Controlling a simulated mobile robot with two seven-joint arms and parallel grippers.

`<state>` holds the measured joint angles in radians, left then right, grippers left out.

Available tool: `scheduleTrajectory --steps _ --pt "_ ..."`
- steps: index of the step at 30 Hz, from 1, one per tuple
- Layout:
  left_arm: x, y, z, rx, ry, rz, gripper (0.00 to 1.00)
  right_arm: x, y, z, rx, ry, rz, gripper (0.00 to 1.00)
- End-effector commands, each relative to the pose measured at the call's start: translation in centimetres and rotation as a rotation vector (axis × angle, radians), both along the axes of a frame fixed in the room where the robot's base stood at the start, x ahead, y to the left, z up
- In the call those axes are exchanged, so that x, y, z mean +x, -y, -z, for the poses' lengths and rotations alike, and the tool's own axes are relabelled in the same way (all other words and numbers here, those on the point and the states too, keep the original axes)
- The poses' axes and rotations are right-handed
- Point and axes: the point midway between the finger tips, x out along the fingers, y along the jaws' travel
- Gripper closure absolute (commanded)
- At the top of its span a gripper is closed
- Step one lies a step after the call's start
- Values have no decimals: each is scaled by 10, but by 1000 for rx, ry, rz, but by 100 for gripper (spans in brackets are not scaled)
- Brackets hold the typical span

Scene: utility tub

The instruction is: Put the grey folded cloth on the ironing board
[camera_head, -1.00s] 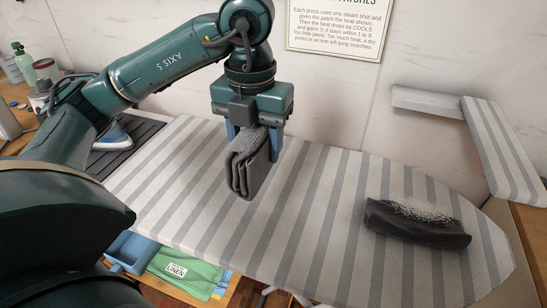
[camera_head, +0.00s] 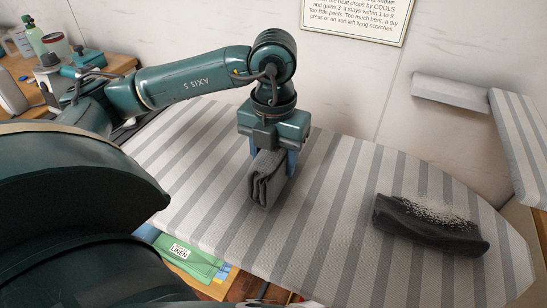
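The grey folded cloth (camera_head: 268,182) hangs upright between the blue fingers of my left gripper (camera_head: 272,160), which is shut on it. The cloth is over the left-middle part of the striped ironing board (camera_head: 215,205). Its lower edge is at or just above the board; I cannot tell whether it touches. My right gripper is not in view.
A dark grey rolled cloth with pale specks (camera_head: 430,225) lies on the right part of the board. A small striped sleeve board (camera_head: 520,135) stands at the far right by the wall. A green package labelled linen (camera_head: 185,255) lies below the board's front edge.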

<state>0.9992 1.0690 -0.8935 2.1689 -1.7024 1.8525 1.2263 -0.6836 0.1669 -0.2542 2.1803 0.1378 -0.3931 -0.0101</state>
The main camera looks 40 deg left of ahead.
Motion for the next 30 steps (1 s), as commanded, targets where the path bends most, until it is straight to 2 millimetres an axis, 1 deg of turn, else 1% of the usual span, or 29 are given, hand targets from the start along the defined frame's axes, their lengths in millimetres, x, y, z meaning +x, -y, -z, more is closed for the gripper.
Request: scheduleTrajectory --steps 1,7,11,12,19,20,26,30 --pt "0 0 4 0 -1 1 72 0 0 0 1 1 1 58" --pt "0 0 3 0 1 1 72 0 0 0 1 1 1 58" --pt "0 0 8 -1 1 1 72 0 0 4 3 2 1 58" --pt "0 0 7 -1 1 1 48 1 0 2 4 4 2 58" --pt "0 0 6 -1 1 1 29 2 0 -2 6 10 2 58" --pt "0 0 6 -1 1 1 28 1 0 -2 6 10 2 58" --pt "0 0 6 -1 1 1 28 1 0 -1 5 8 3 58" --pt "0 0 -1 -1 2 1 28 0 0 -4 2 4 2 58"
